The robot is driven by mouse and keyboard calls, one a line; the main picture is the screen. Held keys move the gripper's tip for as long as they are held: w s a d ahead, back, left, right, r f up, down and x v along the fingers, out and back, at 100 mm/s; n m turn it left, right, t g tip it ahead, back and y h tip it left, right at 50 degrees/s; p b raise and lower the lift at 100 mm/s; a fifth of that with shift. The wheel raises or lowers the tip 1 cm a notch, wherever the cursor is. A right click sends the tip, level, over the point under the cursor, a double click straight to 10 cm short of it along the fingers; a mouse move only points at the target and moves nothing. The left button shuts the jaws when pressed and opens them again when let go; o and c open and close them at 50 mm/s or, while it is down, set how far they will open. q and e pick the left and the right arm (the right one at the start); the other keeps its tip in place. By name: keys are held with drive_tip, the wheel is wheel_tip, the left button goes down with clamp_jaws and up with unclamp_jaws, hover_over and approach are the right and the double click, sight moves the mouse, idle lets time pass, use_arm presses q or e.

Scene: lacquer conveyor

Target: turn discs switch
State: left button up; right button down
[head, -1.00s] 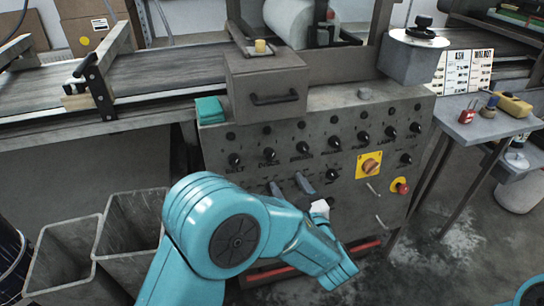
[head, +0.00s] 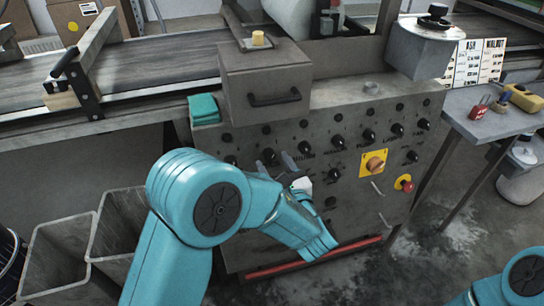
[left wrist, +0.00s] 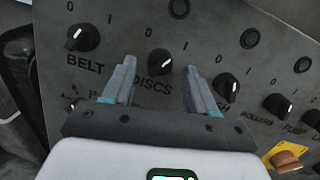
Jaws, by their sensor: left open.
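In the head view my left gripper (head: 279,158) is in front of the upper knob row. My right gripper is out of view.
A yellow plate with an orange rotary switch (head: 374,163) and a red button (head: 404,183) are right of the knobs. A grey box with a handle (head: 265,90) stands above the panel. Grey bins (head: 60,250) stand at lower left, and a side table (head: 490,120) at right.

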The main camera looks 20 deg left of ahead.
use_arm(q)
drive_tip(key=shift+w+a+f, duration=0.1)
drive_tip(key=shift+w+a, duration=0.05)
drive_tip(key=shift+w, duration=0.15)
drive_tip(key=shift+a, duration=0.1)
drive_tip(key=shift+w, duration=0.1)
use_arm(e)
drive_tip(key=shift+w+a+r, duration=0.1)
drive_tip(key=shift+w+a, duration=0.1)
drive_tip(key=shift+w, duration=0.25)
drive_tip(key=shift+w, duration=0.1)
